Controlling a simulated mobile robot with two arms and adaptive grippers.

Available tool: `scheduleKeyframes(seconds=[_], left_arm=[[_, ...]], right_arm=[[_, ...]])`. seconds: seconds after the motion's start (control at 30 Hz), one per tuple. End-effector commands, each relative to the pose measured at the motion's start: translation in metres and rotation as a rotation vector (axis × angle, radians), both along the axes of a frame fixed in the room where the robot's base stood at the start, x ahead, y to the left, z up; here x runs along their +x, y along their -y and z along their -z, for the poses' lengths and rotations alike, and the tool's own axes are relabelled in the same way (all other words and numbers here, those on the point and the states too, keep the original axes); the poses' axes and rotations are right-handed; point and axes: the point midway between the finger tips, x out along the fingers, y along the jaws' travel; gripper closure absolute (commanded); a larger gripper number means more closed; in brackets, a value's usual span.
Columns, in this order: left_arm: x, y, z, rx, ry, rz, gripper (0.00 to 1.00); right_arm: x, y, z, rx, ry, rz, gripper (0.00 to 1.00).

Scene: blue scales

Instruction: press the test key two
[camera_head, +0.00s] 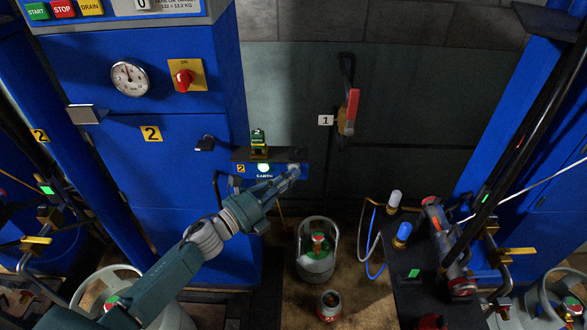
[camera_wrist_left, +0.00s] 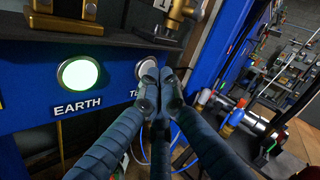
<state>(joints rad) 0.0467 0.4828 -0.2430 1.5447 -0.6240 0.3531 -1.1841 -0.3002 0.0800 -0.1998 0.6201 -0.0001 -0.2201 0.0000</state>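The blue key box marked 2 (camera_head: 246,183) sticks out from the front of the blue cabinet in the head view. It bears a lit, whitish-green EARTH button (camera_head: 264,168), which also shows at the left of the left wrist view (camera_wrist_left: 79,74). To its right is a round pale key (camera_wrist_left: 146,66) labelled "TE...", the rest of the label hidden behind my fingers. My left gripper (camera_head: 294,172) is shut with nothing between its fingertips. Its tips (camera_wrist_left: 160,82) are at the right part of the box, overlapping the key's lower edge; I cannot tell whether they touch. My right gripper is not in view.
A small green device (camera_head: 259,143) stands on top of the box. A red-handled lever (camera_head: 348,112) is on the wall behind. A gas cylinder (camera_head: 317,251) stands on the floor below. A dark bench with hoses and valves (camera_head: 400,270) is at the right.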

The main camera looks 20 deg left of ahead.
Motion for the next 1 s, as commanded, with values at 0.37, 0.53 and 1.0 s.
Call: scheduleKeyframes(seconds=[0.37, 0.53, 1.0], left_arm=[[-0.014, 0.003, -0.001, 0.000, 0.000, -0.001, 1.00], [-0.015, 0.004, 0.000, 0.000, 0.001, -0.001, 1.00], [-0.044, 0.013, -0.001, -0.003, -0.001, -0.001, 1.00]], right_arm=[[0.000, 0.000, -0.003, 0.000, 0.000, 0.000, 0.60], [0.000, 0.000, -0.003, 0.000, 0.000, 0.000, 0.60], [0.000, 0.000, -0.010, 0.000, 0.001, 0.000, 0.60]])
